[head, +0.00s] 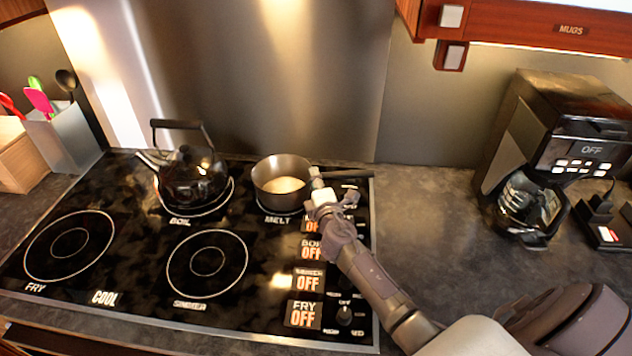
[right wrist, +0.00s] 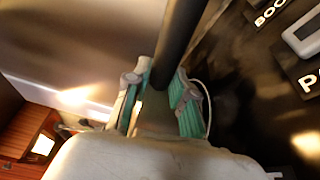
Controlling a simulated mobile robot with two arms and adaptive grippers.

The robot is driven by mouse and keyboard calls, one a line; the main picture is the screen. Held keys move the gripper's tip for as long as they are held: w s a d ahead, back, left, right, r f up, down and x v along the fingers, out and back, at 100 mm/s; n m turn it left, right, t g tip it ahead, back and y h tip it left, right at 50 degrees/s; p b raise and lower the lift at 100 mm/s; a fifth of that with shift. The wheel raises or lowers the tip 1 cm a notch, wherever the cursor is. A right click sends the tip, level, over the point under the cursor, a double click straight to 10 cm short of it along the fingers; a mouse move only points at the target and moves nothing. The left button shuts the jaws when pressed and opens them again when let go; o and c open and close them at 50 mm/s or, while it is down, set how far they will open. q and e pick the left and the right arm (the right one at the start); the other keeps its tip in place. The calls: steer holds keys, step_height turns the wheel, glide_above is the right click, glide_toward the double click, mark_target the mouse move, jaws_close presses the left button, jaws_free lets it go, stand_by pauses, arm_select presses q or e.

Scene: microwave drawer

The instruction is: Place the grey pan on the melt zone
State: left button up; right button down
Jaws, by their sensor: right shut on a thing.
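The grey pan (head: 281,178) sits at the back right of the black stove, over the ring labelled MELT (head: 278,219). Its bowl is upright and its dark handle (head: 345,173) points right. My right gripper (head: 318,185) is at the handle, just right of the bowl. In the right wrist view the handle (right wrist: 180,40) runs between the green-lined fingers of my right gripper (right wrist: 163,105), which is shut on it. Part of the handle is hidden behind the gripper in the head view. My left gripper is not in view.
A black kettle (head: 193,176) stands on the BOIL ring, left of the pan. The FRY ring (head: 70,246) and the SIMMER ring (head: 207,264) are empty. A coffee maker (head: 555,150) stands on the counter at right. A utensil holder (head: 62,140) stands at left.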

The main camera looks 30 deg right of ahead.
steer(key=c, duration=1)
jaws_free()
steer(key=b+v, duration=0.1)
steer(key=v, duration=1.1)
steer(key=shift+s+r, duration=0.1)
steer(key=shift+r, duration=0.1)
